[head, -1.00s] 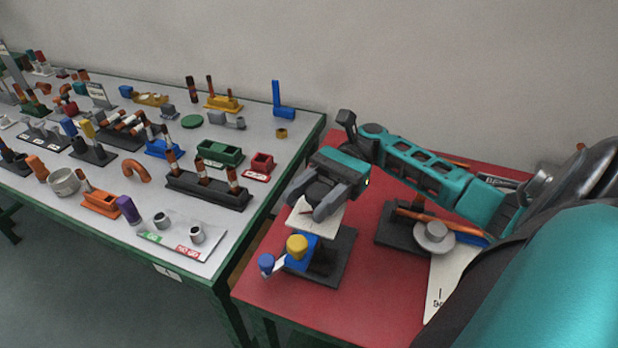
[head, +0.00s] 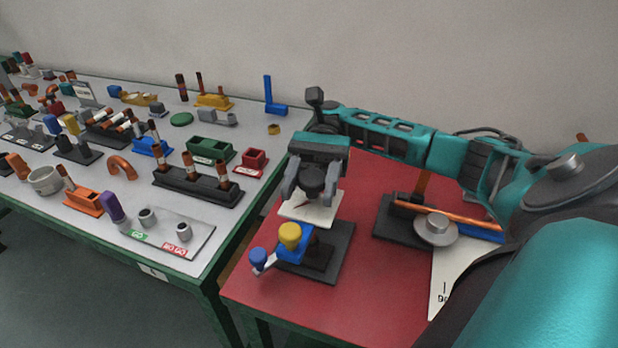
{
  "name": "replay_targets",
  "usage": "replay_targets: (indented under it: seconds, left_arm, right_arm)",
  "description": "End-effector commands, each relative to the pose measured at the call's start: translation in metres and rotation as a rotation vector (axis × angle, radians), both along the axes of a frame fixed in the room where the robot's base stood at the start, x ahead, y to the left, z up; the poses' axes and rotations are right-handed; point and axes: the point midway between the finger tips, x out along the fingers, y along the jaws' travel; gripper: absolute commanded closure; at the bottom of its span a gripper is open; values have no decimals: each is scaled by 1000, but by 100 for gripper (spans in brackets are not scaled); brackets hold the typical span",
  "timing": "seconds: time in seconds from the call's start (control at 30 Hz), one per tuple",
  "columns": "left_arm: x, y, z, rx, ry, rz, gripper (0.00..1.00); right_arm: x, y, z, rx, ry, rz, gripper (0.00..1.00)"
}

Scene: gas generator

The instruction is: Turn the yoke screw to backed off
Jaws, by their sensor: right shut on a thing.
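My right gripper (head: 309,195) points down over the near-left part of the red table. Its two grey fingers are shut on the yoke screw, whose head is mostly hidden between and behind them. A white plate (head: 317,213) with a dark mark lies just below the fingertips. The fixture has a black base (head: 336,262), a blue block (head: 291,254) with a yellow knob (head: 290,235), and a blue knob (head: 258,256) on a side arm. My left gripper is out of view.
Right of the fixture, a black stand (head: 392,229) carries an orange rod and a grey disc (head: 436,229). A white sheet (head: 446,279) lies near it. A grey table (head: 172,205) on the left holds many fittings. Bare red surface (head: 365,290) lies in front.

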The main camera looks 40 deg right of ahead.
Motion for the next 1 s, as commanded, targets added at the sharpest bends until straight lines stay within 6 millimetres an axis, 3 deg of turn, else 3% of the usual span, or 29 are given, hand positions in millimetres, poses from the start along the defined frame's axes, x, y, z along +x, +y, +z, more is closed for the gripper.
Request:
replay_targets:
  seconds: [0.33, 0.37, 0.53, 1.0]
  left_arm:
    - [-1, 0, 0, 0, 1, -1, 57]
    - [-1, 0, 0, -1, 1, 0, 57]
    - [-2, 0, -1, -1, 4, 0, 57]
    - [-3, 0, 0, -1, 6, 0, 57]
  right_arm:
    - [1, -1, 3, 2, -2, -1, 80]
    - [1, -1, 3, 2, -2, -1, 48]
    - [1, -1, 2, 1, -2, 0, 32]
    - [0, 0, 6, 1, -2, 0, 31]
